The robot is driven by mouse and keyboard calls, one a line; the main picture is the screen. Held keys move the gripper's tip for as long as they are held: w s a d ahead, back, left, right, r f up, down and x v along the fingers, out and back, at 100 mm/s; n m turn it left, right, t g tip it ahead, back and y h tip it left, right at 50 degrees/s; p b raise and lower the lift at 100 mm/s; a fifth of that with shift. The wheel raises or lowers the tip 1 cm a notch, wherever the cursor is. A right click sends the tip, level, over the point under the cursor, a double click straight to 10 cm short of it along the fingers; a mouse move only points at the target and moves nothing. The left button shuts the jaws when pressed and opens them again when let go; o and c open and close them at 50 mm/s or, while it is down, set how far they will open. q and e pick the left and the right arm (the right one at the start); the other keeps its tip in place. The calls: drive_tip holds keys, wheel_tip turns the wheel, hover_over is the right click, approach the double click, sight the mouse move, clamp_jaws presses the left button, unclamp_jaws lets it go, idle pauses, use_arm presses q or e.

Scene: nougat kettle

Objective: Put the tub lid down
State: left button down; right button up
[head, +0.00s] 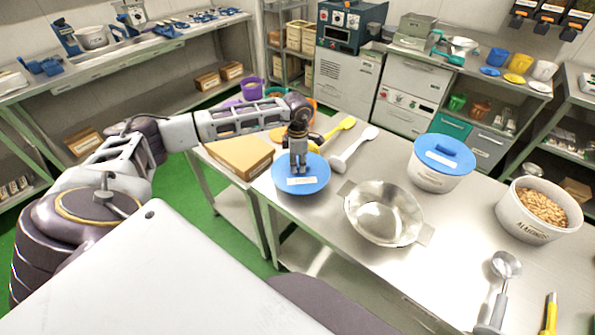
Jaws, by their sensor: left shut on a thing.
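A round blue tub lid (314,184) with a small white label is in the grasp of my left gripper (300,169). The gripper points down and is shut on the middle of the lid, hiding its handle. The lid lies flat over the left part of the steel table (430,268); I cannot tell whether it touches the top. A white tub of almonds (530,222) stands open at the right, its nuts showing. My right gripper is not in view.
A steel bowl (383,216) stands just right of the lid. A metal scoop (505,266) lies front right. Bare table lies between bowl and almonds.

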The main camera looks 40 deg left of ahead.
sight(298, 166)
use_arm(q)
wheel_tip(298, 166, down, 4)
drive_tip(key=shift+r+p, duration=0.25)
drive_tip(key=shift+p, duration=0.05)
drive_tip(key=shift+f, duration=0.1)
drive_tip(key=shift+f, duration=0.2)
drive_tip(key=c, duration=1.4)
unclamp_jaws()
drive_tip(key=shift+o, duration=0.2)
drive_tip(key=shift+r, duration=0.2)
drive_tip(key=shift+r, duration=0.2)
wheel_tip(298, 166, up, 12)
drive_tip(key=shift+f+b, duration=0.2)
drive_tip(key=shift+b, duration=0.95)
